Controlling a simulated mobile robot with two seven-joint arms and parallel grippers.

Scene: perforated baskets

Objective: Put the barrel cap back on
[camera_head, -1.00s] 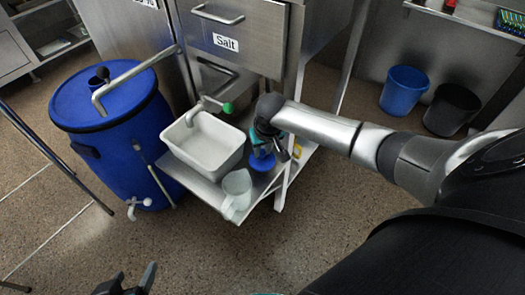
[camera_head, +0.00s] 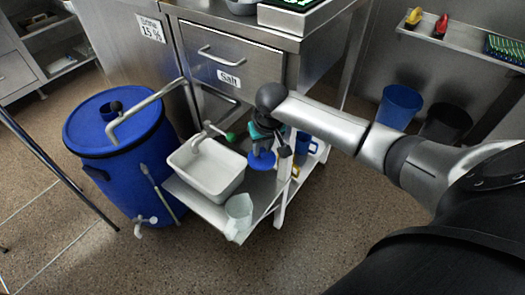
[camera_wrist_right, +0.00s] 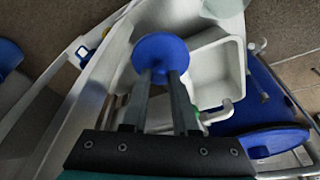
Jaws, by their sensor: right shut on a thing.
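The blue round cap (camera_head: 262,160) is held by my right gripper (camera_head: 264,146), above the right part of the low steel shelf. In the right wrist view, the cap (camera_wrist_right: 160,52) sits between the tips of my right gripper's fingers (camera_wrist_right: 161,76), its broad round face showing. The blue barrel (camera_head: 120,165) stands upright at the left. A small dark neck (camera_head: 111,106) shows on its top, beside a bent steel pipe. My left gripper is out of view.
A white basin (camera_head: 207,170) and a clear jug (camera_head: 239,212) are on the low shelf (camera_head: 200,205). A tap with a green end (camera_head: 213,130) reaches over the basin. A steel cabinet (camera_head: 235,55) stands behind. The floor in front is clear.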

